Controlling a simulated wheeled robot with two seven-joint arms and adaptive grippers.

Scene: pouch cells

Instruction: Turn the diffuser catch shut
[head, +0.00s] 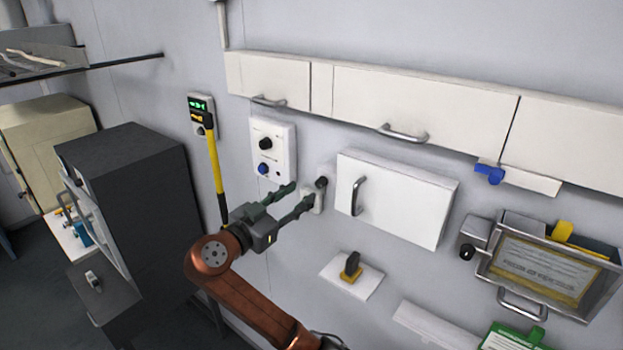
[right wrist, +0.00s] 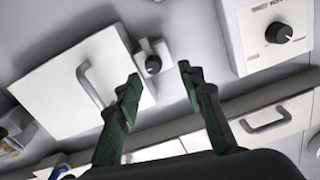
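A small black knob catch (head: 320,183) on a pale mount sits on the wall at the left edge of a white door panel (head: 400,197) with a grey handle. In the right wrist view the knob (right wrist: 153,64) lies in line with the gap between my fingertips. My right gripper (head: 302,194) is open and empty, with its green fingers pointing at the knob; its fingers also show in the wrist view (right wrist: 158,74). Contact with the knob is not visible. A second black knob (head: 467,252) sits beside a framed box at right. My left gripper is out of view.
A control plate (head: 273,150) with black and blue knobs is left of the catch. A yellow rod (head: 215,165) hangs near my right wrist. Cabinets (head: 420,105) run above. A black-and-yellow switch (head: 351,268) is below. The framed box (head: 545,270) stands at right.

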